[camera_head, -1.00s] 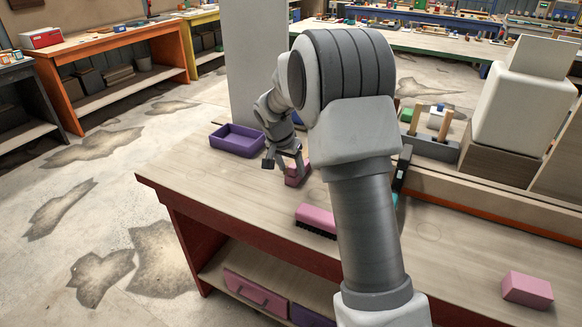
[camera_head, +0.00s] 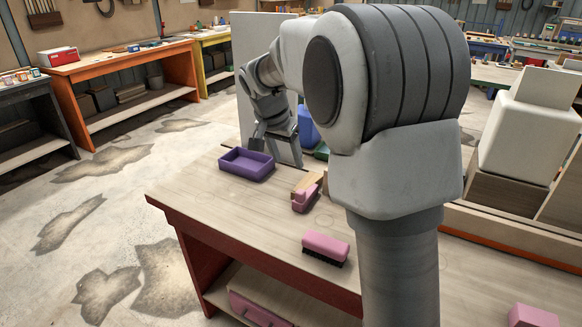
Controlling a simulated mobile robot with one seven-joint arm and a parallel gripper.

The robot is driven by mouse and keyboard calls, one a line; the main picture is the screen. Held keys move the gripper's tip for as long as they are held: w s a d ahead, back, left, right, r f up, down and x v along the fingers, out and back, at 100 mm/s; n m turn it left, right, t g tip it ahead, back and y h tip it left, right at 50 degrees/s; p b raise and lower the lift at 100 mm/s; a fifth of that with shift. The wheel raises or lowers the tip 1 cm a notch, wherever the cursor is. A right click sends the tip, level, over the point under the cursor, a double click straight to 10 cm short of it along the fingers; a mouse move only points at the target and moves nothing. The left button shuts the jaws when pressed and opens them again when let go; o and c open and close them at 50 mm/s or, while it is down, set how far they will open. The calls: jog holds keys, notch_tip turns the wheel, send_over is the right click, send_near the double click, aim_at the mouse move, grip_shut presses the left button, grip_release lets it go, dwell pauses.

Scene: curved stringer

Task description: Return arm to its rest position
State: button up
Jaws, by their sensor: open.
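My arm rises from the bottom right of the head view and bends at a large elbow. My gripper (camera_head: 264,138) is at the end of the folded forearm, above and behind the purple tray. It is open, and I see nothing held in it. It is raised clear of the bench top (camera_head: 215,200).
A purple tray (camera_head: 247,165) stands at the bench's far left. Another pink block (camera_head: 532,317) is at bottom right. A pale panel stands behind my forearm. Floor to the left is clear.

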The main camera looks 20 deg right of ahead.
jog(key=shift+s+a+r, duration=0.1)
jog(key=shift+s+r, duration=0.1)
jog(key=shift+r, duration=0.3)
jog(key=shift+r, duration=0.1)
jog(key=s+a+r+n+y+p, duration=0.1)
jog(key=s+r+n+p, duration=0.1)
jog(key=s, duration=0.8)
jog(key=s+a+r+n+t+y+p, duration=0.1)
jog(key=s+r+n+p, duration=0.2)
jog(key=s, duration=0.7)
jog(key=s+a+r+n+t+y+p, duration=0.1)
jog(key=s+r+n, duration=0.3)
jog(key=s, duration=0.7)
jog(key=shift+r+p, duration=0.25)
jog(key=shift+p, duration=0.65)
